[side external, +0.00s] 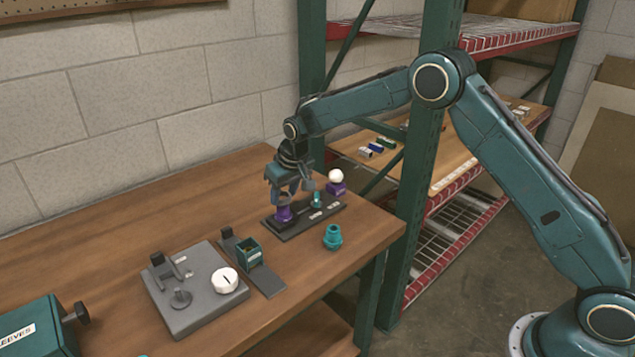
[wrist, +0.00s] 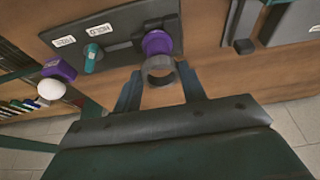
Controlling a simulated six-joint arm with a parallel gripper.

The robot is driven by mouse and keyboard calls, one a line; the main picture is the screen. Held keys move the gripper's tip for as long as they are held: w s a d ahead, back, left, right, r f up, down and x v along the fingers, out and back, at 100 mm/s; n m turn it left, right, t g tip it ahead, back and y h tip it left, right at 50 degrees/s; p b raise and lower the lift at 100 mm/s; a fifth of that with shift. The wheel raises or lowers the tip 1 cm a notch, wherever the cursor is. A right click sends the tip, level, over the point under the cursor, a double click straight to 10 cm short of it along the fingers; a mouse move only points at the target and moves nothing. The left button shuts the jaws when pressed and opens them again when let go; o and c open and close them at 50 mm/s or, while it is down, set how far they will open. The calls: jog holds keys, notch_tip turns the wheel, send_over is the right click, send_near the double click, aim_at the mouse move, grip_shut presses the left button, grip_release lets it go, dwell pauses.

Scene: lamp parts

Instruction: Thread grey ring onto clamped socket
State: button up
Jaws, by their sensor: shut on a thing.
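My gripper (side external: 287,192) points down over the dark clamp plate (side external: 300,229) at the back of the bench. In the wrist view its two fingers (wrist: 160,80) are shut on the grey ring (wrist: 159,76), one on each side. The purple socket (wrist: 157,43) stands in the clamp plate, right at the ring; it also shows below my gripper in the side external view (side external: 283,214). The ring overlaps the socket's near end in the wrist view. I cannot tell whether it is around the socket or just above it.
A teal part (side external: 316,200) stands on the same plate. A white bulb on a purple base (side external: 336,182) is just behind it. A loose teal socket (side external: 333,237) stands near the bench edge. A grey fixture with a white dial (side external: 224,280) and a green box (side external: 249,253) lie front left.

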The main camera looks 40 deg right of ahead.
aim_at(285, 206)
jog(key=shift+f, duration=0.2)
jog(key=shift+f, duration=1.1)
jog(key=shift+f, duration=0.65)
dwell(1.3)
jog(key=o, duration=0.6)
jog(key=c, duration=0.6)
jog(key=shift+f, duration=0.1)
jog(key=shift+s+f, duration=0.15)
jog(key=shift+f, duration=0.05)
